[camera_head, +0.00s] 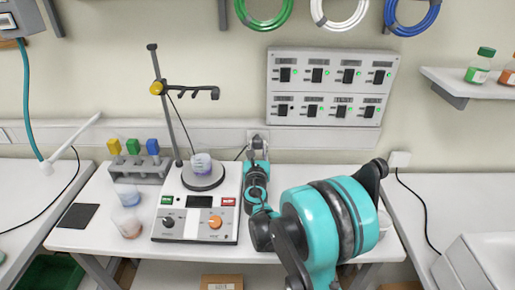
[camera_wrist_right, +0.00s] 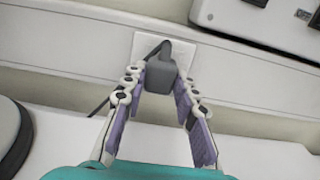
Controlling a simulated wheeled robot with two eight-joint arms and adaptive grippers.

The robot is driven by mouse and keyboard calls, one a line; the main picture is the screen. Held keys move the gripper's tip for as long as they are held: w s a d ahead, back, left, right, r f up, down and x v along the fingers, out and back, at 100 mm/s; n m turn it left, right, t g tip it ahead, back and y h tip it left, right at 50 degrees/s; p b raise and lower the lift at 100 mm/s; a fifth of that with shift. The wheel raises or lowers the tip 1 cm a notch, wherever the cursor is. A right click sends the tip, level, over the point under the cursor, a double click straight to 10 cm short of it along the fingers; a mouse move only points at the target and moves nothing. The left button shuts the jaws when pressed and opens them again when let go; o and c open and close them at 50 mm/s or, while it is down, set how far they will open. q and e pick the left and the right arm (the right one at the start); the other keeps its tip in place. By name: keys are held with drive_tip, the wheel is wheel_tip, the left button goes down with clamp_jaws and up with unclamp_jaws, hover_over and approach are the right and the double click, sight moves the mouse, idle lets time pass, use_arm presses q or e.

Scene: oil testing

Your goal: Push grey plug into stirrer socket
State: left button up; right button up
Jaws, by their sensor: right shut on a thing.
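The grey plug (camera_wrist_right: 162,72) is in front of the white stirrer socket (camera_wrist_right: 141,50) on the wall rail. My right gripper (camera_wrist_right: 160,80) has its two fingers closed on the sides of the plug. In the head view my right gripper (camera_head: 257,148) reaches to the socket (camera_head: 252,134) just right of the stirrer (camera_head: 197,205). The plug overlaps the socket plate in the wrist view; I cannot tell how deep it sits. A dark cable (camera_wrist_right: 107,103) runs from the plug down to the left. My left gripper is not in view.
A grey switch panel (camera_head: 331,88) is on the wall above right of the socket. The stirrer's stand rod (camera_head: 169,105) rises to the left. A rack with coloured caps (camera_head: 136,168) and two beakers stand left. Another socket (camera_head: 399,159) is at right.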

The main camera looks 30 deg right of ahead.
drive_tip(key=shift+w+d, duration=0.25)
drive_tip(key=shift+w, duration=0.15)
drive_tip(key=o, duration=1.2)
drive_tip(key=shift+c, duration=0.2)
drive_tip(key=v, duration=1.2)
